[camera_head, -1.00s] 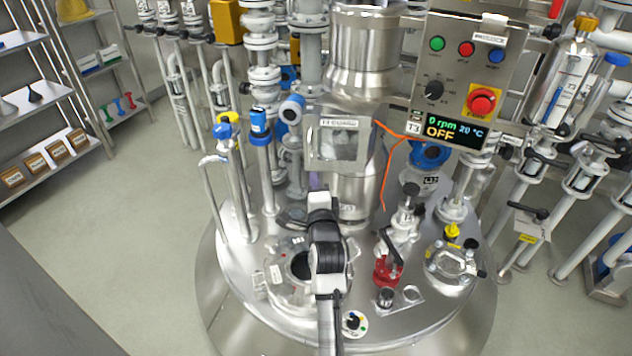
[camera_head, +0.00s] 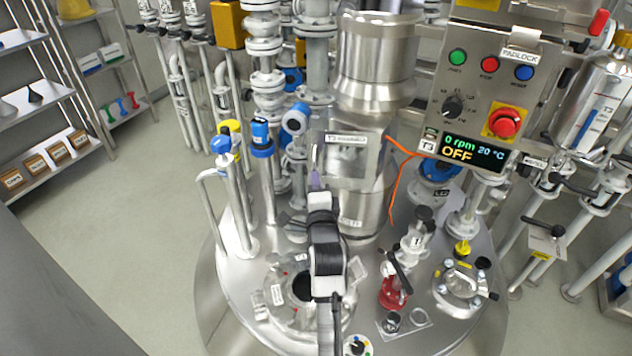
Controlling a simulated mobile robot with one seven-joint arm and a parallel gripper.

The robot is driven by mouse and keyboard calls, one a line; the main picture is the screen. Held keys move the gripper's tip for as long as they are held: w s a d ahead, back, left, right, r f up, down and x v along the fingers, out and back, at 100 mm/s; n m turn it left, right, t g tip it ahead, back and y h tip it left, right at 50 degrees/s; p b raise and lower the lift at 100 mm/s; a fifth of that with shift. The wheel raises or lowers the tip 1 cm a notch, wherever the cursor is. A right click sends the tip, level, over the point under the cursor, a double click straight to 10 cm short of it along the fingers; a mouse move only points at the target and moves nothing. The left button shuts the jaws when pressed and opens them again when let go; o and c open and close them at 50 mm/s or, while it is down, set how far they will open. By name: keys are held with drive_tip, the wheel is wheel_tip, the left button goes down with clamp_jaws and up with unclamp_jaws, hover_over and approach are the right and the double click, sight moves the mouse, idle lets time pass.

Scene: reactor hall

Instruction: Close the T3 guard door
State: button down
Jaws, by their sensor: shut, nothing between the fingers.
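The T3 guard door (camera_head: 350,161) is a small framed panel with a clear window and a label along its top edge. It sits in front of the steel column (camera_head: 371,75) in the middle of the vessel top. I cannot tell how far it stands open. My gripper (camera_head: 315,180) points away from me, just below and left of the door's lower left corner. The fingers are small and partly hidden by my wrist; they look shut and empty. I cannot tell whether they touch the door frame.
The control panel (camera_head: 490,90) with its T3 display reading OFF is right of the door. An orange cable (camera_head: 396,185) hangs between them. Blue-capped pipes (camera_head: 261,140) stand left of my gripper. An open round port (camera_head: 304,286) and a red valve (camera_head: 394,291) flank my arm below.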

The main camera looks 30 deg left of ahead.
sight(310, 162)
drive_tip(key=x, duration=0.7)
drive_tip(key=shift+a+f, duration=0.3)
drive_tip(key=shift+a, duration=0.05)
drive_tip(key=shift+d+f, duration=0.1)
